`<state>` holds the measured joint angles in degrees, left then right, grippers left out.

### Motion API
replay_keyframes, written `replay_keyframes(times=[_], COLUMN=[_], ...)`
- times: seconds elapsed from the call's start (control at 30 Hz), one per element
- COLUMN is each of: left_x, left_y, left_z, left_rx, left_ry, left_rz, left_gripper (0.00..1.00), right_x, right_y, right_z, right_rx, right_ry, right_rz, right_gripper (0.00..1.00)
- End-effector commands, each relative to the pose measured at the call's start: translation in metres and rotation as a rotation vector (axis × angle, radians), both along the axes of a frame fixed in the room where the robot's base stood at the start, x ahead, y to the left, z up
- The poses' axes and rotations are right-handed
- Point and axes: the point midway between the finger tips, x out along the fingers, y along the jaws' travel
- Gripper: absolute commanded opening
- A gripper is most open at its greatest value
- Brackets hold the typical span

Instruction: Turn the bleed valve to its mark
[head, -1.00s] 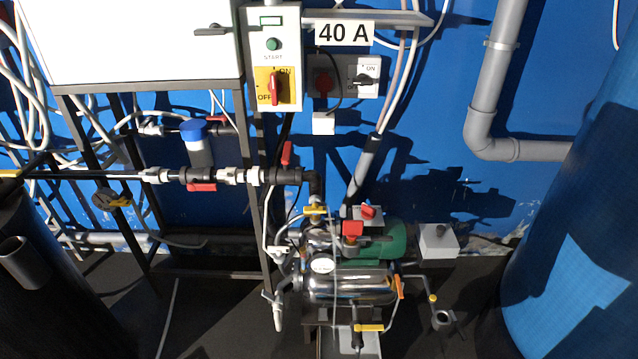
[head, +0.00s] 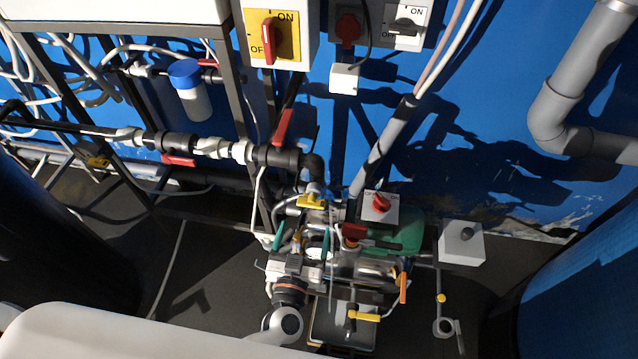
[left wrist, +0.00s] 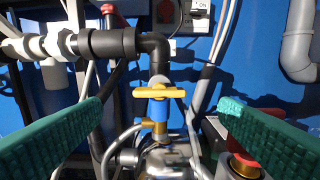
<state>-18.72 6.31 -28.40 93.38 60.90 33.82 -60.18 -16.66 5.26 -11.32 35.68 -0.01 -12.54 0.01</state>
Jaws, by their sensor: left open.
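A small valve with a yellow handle (head: 311,202) sits on top of the steel pump, under the black pipe elbow. In the left wrist view its yellow crossbar (left wrist: 158,92) lies roughly level across a blue and brass body, centred between my fingers. I cannot make out a mark on it. My left gripper (head: 302,240) is open and empty, its green fingertips just in front of and below this handle, apart from it. Other yellow handles show at the pump's lower front (head: 365,316) and on the thin pipe at right (head: 441,298). No label tells which is the bleed valve.
The black pipe (head: 283,156) with a raised red lever (head: 283,127) runs above. A red-knobbed box (head: 380,206) and the green motor (head: 408,232) stand close right of my gripper. A blue tank (head: 585,260) fills the right side.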

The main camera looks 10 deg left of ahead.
Motion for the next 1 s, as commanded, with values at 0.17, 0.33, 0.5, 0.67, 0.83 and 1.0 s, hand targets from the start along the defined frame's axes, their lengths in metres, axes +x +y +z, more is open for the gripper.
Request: replay_keyframes(times=[0.17,0.33,0.5,0.67,0.83,1.0], left_x=[0.034,0.069,0.095,0.108,0.11,0.11], left_y=[0.0,0.0,0.0,0.0,0.0,0.0], left_z=[0.001,0.001,0.0,-0.001,-0.001,-0.001], left_rx=[0.002,0.001,0.001,0.0,0.0,0.0], left_ry=[-0.004,-0.003,-0.001,0.0,0.001,0.001], left_rz=[-0.001,-0.002,-0.002,-0.002,-0.002,-0.002], left_gripper=[0.84,0.84,0.84,0.84,0.84,0.82], right_x=[-0.021,-0.021,-0.009,-0.005,-0.005,-0.006], right_y=[0.012,0.017,0.015,0.012,0.009,0.008], right_z=[0.001,0.001,0.0,0.0,0.0,0.0], right_rx=[0.014,0.02,0.018,0.015,0.012,0.009], right_ry=[0.031,0.03,0.013,0.006,0.007,0.009], right_rz=[-0.003,-0.002,-0.001,0.0,0.0,-0.001], right_gripper=[0.36,0.36,0.36,0.36,0.36,0.36])
